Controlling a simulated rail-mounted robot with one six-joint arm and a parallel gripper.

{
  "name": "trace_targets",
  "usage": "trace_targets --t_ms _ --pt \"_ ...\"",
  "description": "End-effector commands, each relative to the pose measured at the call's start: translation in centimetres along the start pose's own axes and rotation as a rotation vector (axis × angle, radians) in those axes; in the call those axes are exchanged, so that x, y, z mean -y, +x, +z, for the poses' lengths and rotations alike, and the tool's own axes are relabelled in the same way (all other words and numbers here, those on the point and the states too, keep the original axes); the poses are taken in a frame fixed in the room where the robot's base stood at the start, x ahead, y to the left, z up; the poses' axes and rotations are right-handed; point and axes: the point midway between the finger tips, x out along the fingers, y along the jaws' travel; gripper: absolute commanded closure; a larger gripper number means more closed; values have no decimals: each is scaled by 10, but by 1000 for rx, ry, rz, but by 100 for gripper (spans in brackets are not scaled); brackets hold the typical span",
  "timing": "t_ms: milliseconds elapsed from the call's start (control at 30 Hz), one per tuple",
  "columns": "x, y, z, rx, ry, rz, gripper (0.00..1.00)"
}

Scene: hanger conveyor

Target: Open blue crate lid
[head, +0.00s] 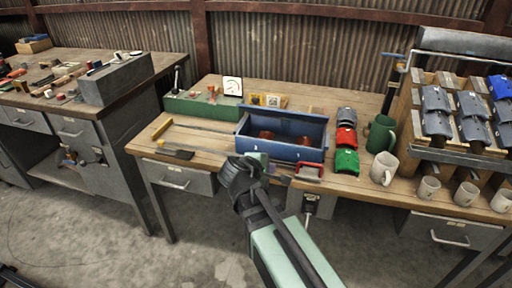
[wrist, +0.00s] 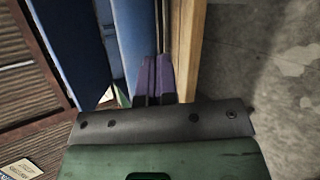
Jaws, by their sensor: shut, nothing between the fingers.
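The blue crate (head: 277,150) stands on the wooden workbench in the head view. Its inside shows, with reddish-orange things (head: 268,135) in it. A dark blue panel (head: 290,123) stands up along the back; it looks like the lid raised, but I cannot be sure. In the wrist view a blue panel (wrist: 62,50) slants at the left and a lighter blue wall (wrist: 128,35) runs beside the fingers. My gripper (wrist: 152,80) is shut and empty, its purple fingertips close by that wall near the bench's front edge. Whether they touch is unclear.
A green box (head: 200,108) stands left of the crate. Red, green and dark stacked items (head: 346,140), a green jug (head: 381,134) and a mug (head: 384,168) stand to its right. A red-handled tool (head: 309,171) lies in front.

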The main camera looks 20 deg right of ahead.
Motion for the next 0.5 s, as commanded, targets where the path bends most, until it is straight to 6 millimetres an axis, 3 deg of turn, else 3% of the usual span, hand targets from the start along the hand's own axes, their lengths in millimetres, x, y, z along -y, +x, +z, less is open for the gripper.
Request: trace_targets --t_ms 33,100,233,333,500 --pt "16 27 -28 23 -213 175 100" --pt "-12 21 -47 101 -563 418 100" --pt "-51 -5 -70 281 -1061 685 100" --pt "-61 -15 -76 351 -1214 750 100" --pt "-65 -14 -77 362 -1234 755 100"
